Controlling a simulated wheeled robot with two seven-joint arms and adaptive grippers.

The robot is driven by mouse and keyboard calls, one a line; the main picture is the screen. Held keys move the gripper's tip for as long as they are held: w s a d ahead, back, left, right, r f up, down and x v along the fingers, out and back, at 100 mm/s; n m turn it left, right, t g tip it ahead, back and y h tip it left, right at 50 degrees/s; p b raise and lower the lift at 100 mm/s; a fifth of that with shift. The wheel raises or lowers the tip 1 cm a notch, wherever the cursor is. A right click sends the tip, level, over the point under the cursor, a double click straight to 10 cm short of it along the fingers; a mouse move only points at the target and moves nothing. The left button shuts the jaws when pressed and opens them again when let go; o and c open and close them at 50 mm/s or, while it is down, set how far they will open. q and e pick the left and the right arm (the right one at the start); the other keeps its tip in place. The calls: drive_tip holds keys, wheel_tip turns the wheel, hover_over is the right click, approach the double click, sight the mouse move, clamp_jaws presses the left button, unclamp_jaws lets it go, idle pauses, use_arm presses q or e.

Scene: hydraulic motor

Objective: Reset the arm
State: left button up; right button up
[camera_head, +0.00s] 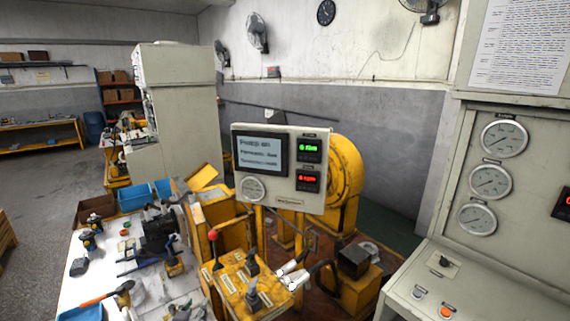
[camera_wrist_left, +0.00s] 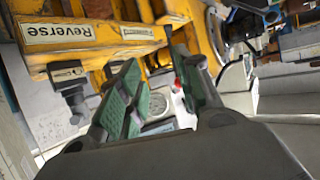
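My left gripper (camera_wrist_left: 150,62) shows large in the left wrist view, its two green-padded fingers apart. Nothing is clasped between them; a small red knob (camera_wrist_left: 178,84) shows behind the gap. A yellow panel (camera_wrist_left: 85,52) with a "Reverse" label is close beyond the fingers. A black lever (camera_wrist_left: 70,90) is beside the left finger. In the head view, the yellow lever panel (camera_head: 232,300) is low in the middle, with a red-knobbed lever (camera_head: 212,236) at its left. A pale two-pronged shape at the panel's right edge may be my gripper, but I cannot tell. My right gripper does not show.
A display box (camera_head: 311,200) stands above the panel, before a yellow motor housing (camera_head: 347,172). At the left, a white table (camera_head: 95,265) holds tools and blue bins (camera_head: 135,198). A gauge cabinet (camera_head: 515,235) stands at the right. Some floor is clear at far left.

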use_arm(q)
drive_tip(key=s+d+f+m+g, duration=0.15)
drive_tip(key=s+g, duration=0.35)
drive_tip(key=s, duration=0.7)
drive_tip(key=s+d+f+m+g, duration=0.1)
drive_tip(key=s+d+f+g, duration=0.3)
drive_tip(key=s, duration=0.7)
wheel_tip(320, 180, down, 32)
drive_tip(key=s+a+r+g, duration=0.1)
drive_tip(key=s+g, duration=0.1)
drive_tip(key=s, duration=0.1)
drive_tip(key=s+a+f, duration=0.2)
drive_tip(key=s+f, duration=0.8)
drive_tip(key=s, duration=0.1)
drive_tip(key=s+a+f+g, duration=0.1)
drive_tip(key=s+a+f, duration=0.1)
drive_tip(key=s+f, duration=0.9)
drive_tip(key=shift+a, duration=0.2)
